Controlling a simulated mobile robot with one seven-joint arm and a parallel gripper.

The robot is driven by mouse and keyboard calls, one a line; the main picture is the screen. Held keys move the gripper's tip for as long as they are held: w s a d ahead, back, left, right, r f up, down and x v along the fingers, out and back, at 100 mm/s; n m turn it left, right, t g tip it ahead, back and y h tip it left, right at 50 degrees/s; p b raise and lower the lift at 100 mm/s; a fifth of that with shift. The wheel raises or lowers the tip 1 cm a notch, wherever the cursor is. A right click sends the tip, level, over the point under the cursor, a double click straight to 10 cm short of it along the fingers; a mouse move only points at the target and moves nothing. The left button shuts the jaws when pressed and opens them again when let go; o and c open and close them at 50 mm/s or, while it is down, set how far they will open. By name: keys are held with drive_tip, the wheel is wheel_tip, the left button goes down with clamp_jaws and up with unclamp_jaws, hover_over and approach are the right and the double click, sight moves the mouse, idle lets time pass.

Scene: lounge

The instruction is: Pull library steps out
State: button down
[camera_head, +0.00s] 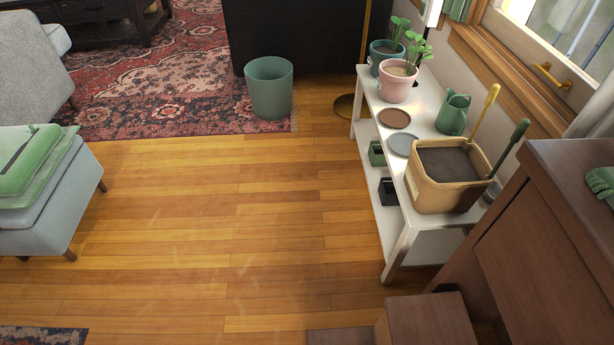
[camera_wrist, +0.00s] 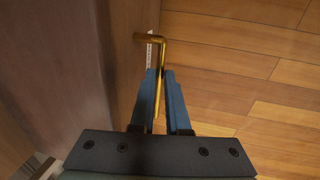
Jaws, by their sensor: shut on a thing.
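The brown wooden library steps (camera_head: 430,322) show in part at the bottom right of the head view, with a lower tread (camera_head: 340,336) at the picture's edge. They stand against a tall brown wooden piece. In the wrist view my gripper (camera_wrist: 160,76) has its two blue fingers on either side of a brass bar handle (camera_wrist: 154,39). It is shut on the handle, beside an upright brown wooden panel (camera_wrist: 105,55). I cannot tell for certain which piece this panel belongs to. My gripper is out of the head view.
A tall brown wooden piece (camera_head: 570,220) fills the right. Next to it a white plant bench (camera_head: 397,252) bears a tan planter box (camera_head: 440,197) and pots. A green bin (camera_head: 269,88) stands farther off. The wooden floor (camera_head: 220,240) is clear left of the steps.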

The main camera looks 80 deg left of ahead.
drive_tip(key=shift+s, duration=0.45)
drive_tip(key=c, duration=1)
unclamp_jaws()
drive_tip(key=shift+o, duration=0.4)
drive_tip(key=shift+w, duration=0.1)
drive_tip(key=p+v, duration=0.8)
drive_tip(key=v, duration=0.4)
drive_tip(key=shift+r, duration=0.45)
drive_tip(key=shift+r, duration=0.1)
